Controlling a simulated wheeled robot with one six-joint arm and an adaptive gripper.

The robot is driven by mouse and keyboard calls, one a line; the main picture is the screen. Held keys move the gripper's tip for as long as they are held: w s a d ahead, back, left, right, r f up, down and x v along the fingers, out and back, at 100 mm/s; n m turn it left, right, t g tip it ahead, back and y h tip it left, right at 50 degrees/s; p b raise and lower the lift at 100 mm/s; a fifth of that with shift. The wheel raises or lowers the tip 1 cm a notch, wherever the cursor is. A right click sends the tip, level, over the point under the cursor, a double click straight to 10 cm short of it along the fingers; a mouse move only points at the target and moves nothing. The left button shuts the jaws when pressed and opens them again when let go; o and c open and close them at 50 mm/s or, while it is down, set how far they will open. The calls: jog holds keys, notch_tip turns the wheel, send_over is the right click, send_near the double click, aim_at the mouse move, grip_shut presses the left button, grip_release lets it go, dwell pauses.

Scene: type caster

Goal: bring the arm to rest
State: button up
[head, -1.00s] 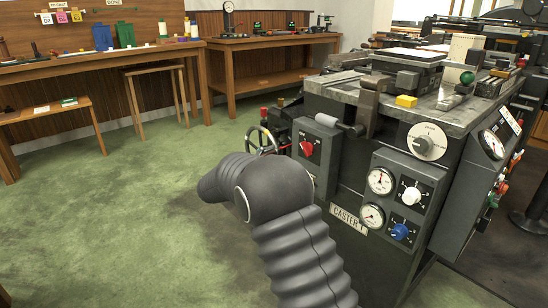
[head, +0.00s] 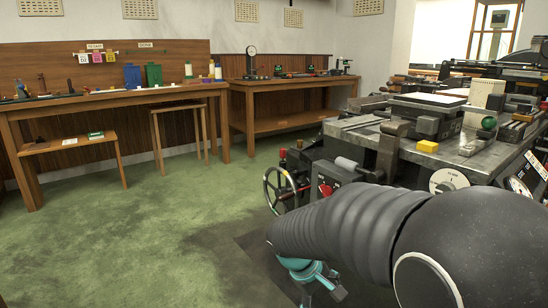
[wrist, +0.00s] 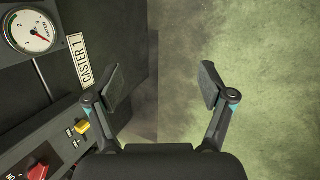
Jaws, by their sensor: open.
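My gripper (wrist: 160,88) is open in the wrist view, with its two fingers spread and nothing between them. Below it are the dark side of the caster and the green floor. In the head view my arm crosses the lower right in front of the caster (head: 360,131). The teal and grey end of my gripper (head: 312,276) shows under the arm, low near the floor patch beside the machine; its fingertips cannot be made out there.
The caster's nameplate (wrist: 82,60), a gauge (wrist: 31,30) and a red knob (wrist: 38,172) are close to the left of my gripper. A handwheel (head: 280,190) sticks out from the machine. Wooden benches (head: 120,95) stand along the back wall. The green floor (head: 150,230) at left is clear.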

jog(key=s+d+r+m+t+y, duration=0.2)
jog(key=s+r, duration=0.3)
jog(key=s, duration=0.4)
jog(key=s+d+r+m+t+y, duration=0.2)
jog(key=s+r+m, duration=0.3)
jog(key=s, duration=0.5)
jog(key=shift+r+y, duration=0.15)
jog(key=shift+y, duration=0.35)
